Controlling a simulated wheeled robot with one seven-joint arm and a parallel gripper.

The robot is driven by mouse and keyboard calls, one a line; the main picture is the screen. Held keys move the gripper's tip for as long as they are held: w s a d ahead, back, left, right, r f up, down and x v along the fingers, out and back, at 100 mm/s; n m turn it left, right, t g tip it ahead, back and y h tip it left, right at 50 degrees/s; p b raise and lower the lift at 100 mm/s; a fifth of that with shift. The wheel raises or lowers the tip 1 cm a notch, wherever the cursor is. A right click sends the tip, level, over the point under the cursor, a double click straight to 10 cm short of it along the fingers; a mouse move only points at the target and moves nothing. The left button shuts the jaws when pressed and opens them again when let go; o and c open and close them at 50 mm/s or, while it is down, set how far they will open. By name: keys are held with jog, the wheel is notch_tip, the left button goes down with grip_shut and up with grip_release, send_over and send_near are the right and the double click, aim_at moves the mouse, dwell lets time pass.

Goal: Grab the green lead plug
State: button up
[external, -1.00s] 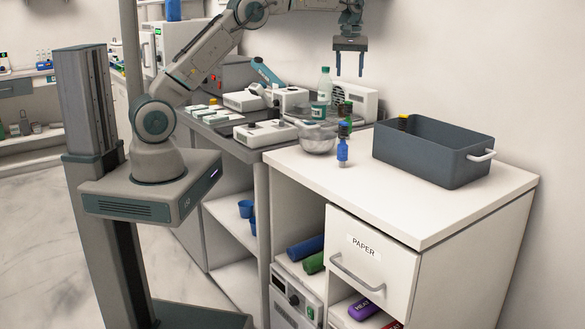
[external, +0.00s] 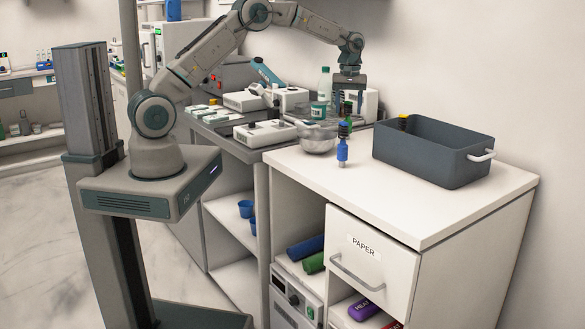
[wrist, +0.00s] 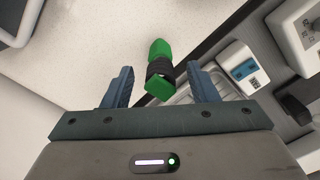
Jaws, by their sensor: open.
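The green lead plug (wrist: 160,49), green at both ends with a black band around its middle, shows in the wrist view ahead of my gripper (wrist: 160,76). The two blue-grey fingers are open, one to each side of the plug, with a gap visible on both sides. I cannot tell how far below the fingertips it is. In the external view my gripper (external: 348,103) points down over the back of the counter, and green shows near its fingers, mostly hidden.
A blue plug (external: 342,152) stands on the white cabinet top (external: 300,168), in front of the gripper. A metal bowl (external: 317,143) is to its left, a grey bin (external: 430,160) to its right. A clear bottle (external: 325,84) stands close left of the gripper.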

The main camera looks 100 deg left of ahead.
jog(key=shift+f, duration=0.75)
jog(key=c, duration=1)
jog(key=shift+c, duration=0.2)
jog(key=shift+r, duration=0.15)
